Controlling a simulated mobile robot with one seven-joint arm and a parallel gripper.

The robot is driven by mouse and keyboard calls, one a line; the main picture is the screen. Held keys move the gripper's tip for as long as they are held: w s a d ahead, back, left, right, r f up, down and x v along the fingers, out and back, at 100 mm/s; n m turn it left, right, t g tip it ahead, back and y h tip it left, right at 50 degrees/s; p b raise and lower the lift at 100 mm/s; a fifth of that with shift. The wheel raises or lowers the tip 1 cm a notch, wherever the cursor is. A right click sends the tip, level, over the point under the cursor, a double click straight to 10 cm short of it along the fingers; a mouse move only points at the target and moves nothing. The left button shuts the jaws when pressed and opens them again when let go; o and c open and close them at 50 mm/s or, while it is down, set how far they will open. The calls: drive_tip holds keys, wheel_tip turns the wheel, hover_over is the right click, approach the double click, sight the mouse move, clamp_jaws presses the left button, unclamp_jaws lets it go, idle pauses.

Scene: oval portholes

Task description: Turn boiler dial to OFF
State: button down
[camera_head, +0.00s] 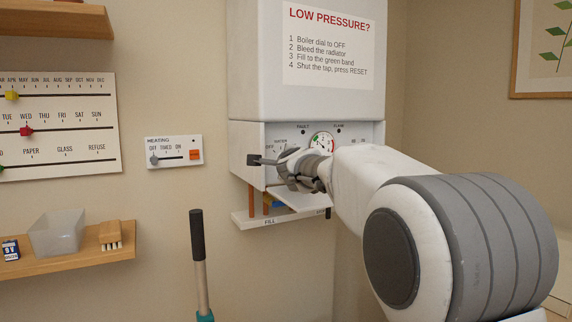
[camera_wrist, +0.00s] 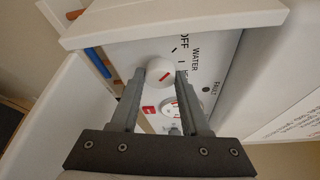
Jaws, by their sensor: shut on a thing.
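The boiler (camera_head: 305,70) hangs on the wall, with its control panel (camera_head: 358,135) along the lower front. My gripper (camera_wrist: 156,84) is shut on the dial, one finger on each side. In the head view my gripper (camera_head: 288,160) is at the panel's left part and largely hides the dial.
A pressure gauge (camera_head: 321,141) sits just right of the dial. A hinged flap (camera_head: 300,201) hangs open below the panel, above a FILL ledge (camera_head: 268,220) with pipes. A heating slider panel (camera_head: 174,152) is on the wall to the left. A black-handled pole (camera_head: 198,240) stands in front.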

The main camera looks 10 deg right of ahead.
drive_tip(key=shift+c, duration=1.9)
unclamp_jaws()
drive_tip(key=s+a+r, duration=0.1)
drive_tip(key=s, duration=1.6)
drive_tip(key=shift+s+r+p, duration=0.15)
drive_tip(key=shift+r+p, duration=0.2)
drive_tip(key=shift+a, duration=0.1)
